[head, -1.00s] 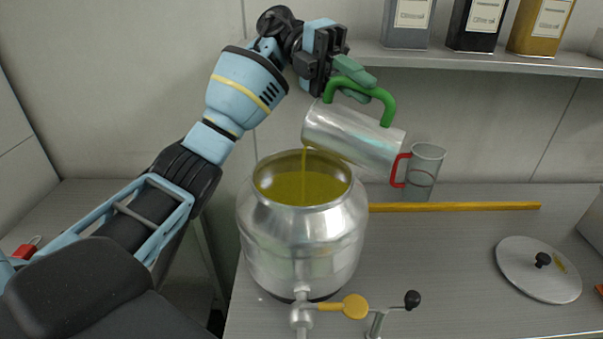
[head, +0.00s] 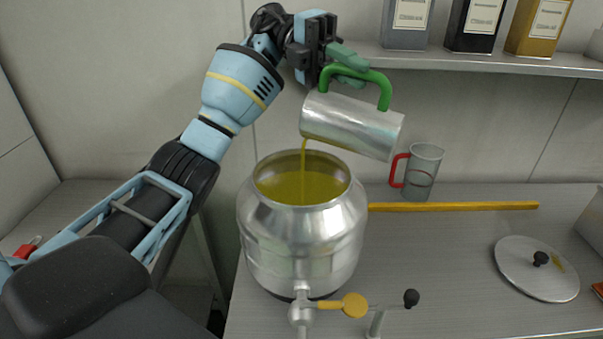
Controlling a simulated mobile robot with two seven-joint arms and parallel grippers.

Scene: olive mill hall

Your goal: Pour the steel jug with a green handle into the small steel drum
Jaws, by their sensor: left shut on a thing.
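The steel jug (head: 352,126) with a green handle (head: 384,90) is tilted with its mouth down to the left, above the small steel drum (head: 304,238). A thin stream of yellow-green oil (head: 304,170) runs from its lip into the open drum, where oil (head: 290,188) stands below the rim. My left gripper (head: 343,66) is shut on the green handle from the upper left and holds the jug clear of the drum. The jug's inside is hidden. My right gripper is not in view.
A clear measuring jug with a red handle (head: 425,170) stands right of the drum. A yellow stick (head: 455,206) and a steel lid (head: 536,268) lie on the bench. The drum's tap (head: 303,310) points forward. Bottles (head: 475,25) stand on a shelf (head: 480,60) above.

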